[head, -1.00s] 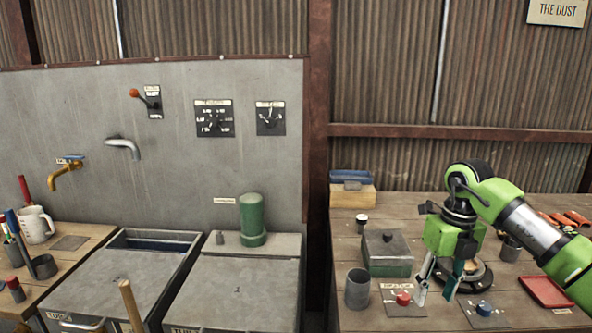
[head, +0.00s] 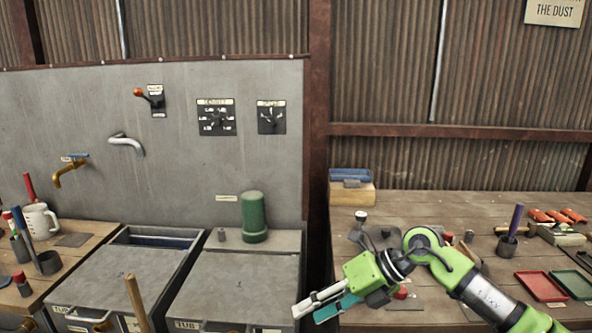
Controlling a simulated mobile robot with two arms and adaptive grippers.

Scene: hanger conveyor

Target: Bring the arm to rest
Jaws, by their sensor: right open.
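My right arm (head: 485,298) comes in from the lower right in the head view, green and silver, and stretches left across the front of the right-hand workbench. My right gripper (head: 311,309) points left and slightly down. Its pale finger and teal finger stand apart with nothing between them. The fingertips are in front of the gap between the grey tub and the bench, overlapping the tub's right edge in the picture. The arm hides much of the bench's middle. My left gripper is not in view.
On the right-hand workbench (head: 450,208) are a blue-topped block (head: 351,187), a cup with a purple handle (head: 508,240), a red tray (head: 541,286) and a green tray (head: 574,283). A green cylinder (head: 254,217) stands behind the grey tub lid (head: 235,285). The bench's back middle is clear.

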